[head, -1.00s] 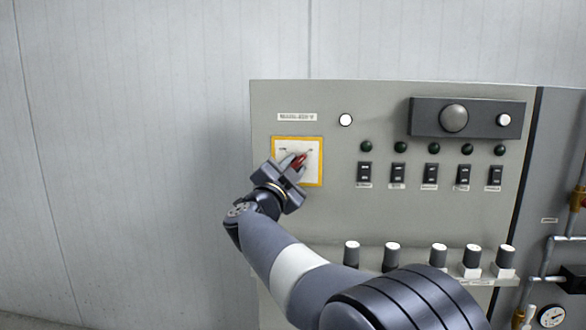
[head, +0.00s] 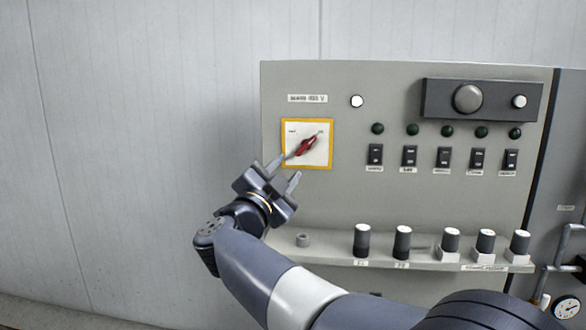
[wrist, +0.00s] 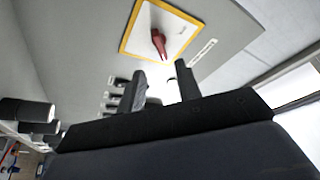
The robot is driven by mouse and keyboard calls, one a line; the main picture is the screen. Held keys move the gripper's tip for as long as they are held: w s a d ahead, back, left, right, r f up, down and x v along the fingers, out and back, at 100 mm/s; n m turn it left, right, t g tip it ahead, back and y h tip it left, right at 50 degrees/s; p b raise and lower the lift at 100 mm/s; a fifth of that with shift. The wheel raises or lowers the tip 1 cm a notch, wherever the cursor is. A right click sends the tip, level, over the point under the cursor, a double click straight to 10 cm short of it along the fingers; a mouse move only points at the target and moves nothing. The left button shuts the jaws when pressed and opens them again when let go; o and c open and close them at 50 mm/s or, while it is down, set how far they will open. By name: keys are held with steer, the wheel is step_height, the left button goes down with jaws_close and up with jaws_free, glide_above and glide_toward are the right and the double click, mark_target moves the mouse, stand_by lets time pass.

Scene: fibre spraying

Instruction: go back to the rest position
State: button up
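My gripper (head: 284,173) is in front of the lower left of the grey control panel, below the main switch. Its two fingers are apart with nothing between them. The red switch handle (head: 307,147) sits on a white plate with a yellow border (head: 324,165) and is tilted, its upper end to the right. In the wrist view, the red handle (wrist: 158,43) shows beyond the fingertips (wrist: 160,80), clear of them.
The grey panel (head: 350,200) carries dark rocker switches (head: 443,157), green lamps (head: 412,129) and a dark box with a round knob (head: 467,98). Several black-and-white knobs (head: 402,242) stand on a ledge below. The wall area (head: 140,130) left of the panel is free.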

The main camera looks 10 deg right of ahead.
mark_target(304, 148)
steer(key=shift+s+a+f, duration=0.1)
steer(key=shift+s+a, duration=0.1)
steer(key=shift+s, duration=0.15)
steer(key=p+x, duration=0.3)
steer(key=x, duration=0.8)
steer(key=shift+n, duration=0.3)
steer(key=shift+s+a, duration=0.1)
steer(key=shift+a, duration=0.05)
